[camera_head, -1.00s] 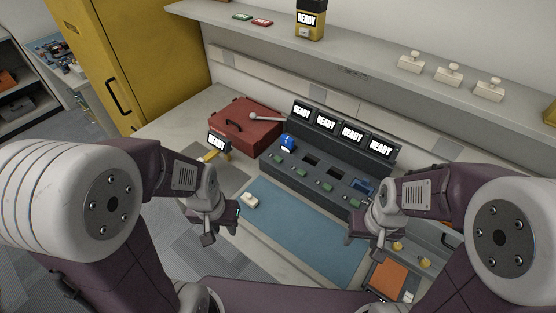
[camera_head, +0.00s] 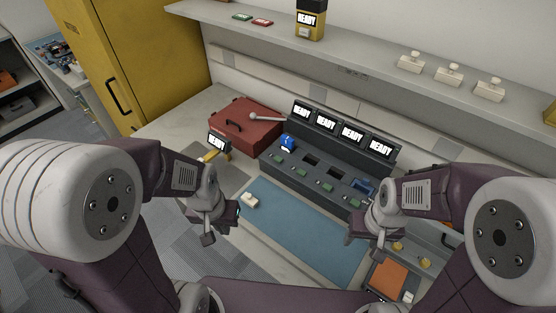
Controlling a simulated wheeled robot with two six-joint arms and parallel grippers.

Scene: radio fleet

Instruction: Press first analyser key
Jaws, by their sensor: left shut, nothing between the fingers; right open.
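The analyser (camera_head: 325,150) is a dark grey console on the bench with a row of screens reading READY. Below the screens are bays, with small green keys in front. The leftmost green key (camera_head: 277,158) is in plain view below a blue item (camera_head: 288,142) in the first bay. My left gripper (camera_head: 209,238) is shut and empty, left of the blue mat and well short of the keys. My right gripper (camera_head: 352,241) is open over the mat's right side, near the console's right end. Its arm partly hides that end.
A red case (camera_head: 240,126) stands left of the analyser. A yellow-and-black device (camera_head: 217,146) is beside it. A small white block (camera_head: 249,200) lies on the blue mat (camera_head: 300,222), otherwise mostly clear. A shelf (camera_head: 375,62) overhangs behind. An orange-topped tray (camera_head: 388,278) is at the right.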

